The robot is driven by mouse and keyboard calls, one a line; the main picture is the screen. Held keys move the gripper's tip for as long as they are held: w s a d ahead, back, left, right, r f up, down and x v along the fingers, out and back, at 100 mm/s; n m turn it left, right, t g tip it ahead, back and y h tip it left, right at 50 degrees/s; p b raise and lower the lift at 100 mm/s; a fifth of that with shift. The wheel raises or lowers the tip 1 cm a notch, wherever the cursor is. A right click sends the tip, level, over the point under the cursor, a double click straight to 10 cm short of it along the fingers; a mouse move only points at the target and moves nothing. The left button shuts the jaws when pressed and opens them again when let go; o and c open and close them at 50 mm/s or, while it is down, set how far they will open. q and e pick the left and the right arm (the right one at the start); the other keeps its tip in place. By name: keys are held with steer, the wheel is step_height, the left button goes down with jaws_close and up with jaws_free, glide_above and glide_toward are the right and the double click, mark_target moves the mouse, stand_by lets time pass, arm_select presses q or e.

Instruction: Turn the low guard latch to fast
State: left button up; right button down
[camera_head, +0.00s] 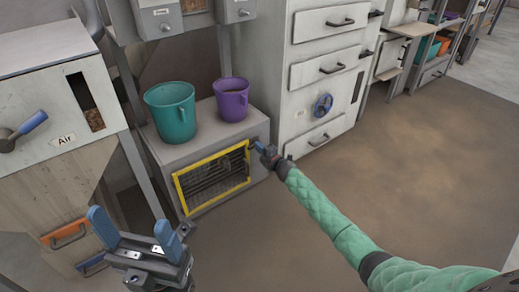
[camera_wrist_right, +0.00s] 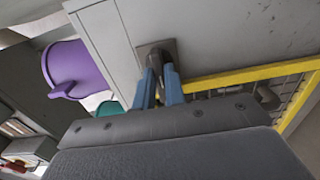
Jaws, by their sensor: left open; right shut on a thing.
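The low guard is a yellow-framed grille (camera_head: 213,177) on the front of a low grey box. Its yellow frame (camera_wrist_right: 235,75) also crosses the right wrist view. The latch (camera_wrist_right: 156,55) is a dark piece on a square plate beside the frame. My right gripper (camera_head: 264,150) is at the guard's upper right corner. In the right wrist view its blue fingers (camera_wrist_right: 160,82) are shut on the latch, which they partly hide. I cannot tell how far the latch is turned. My left gripper (camera_head: 130,225) is open and empty at the lower left, in front of the box.
A teal bucket (camera_head: 172,110) and a purple jug (camera_head: 231,100) stand on top of the box. A drawer cabinet (camera_head: 322,75) with a blue handwheel (camera_head: 322,105) stands to the right. An "Air" unit (camera_head: 60,100) with a blue lever is at left. The floor at right is clear.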

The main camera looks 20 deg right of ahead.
steer(key=shift+a+f, duration=0.1)
steer(key=shift+f, duration=0.05)
stand_by(0.3)
steer(key=c, duration=1.5)
jaws_free()
steer(key=shift+o, duration=0.2)
steer(key=p+v, duration=0.2)
steer(key=v, duration=0.6)
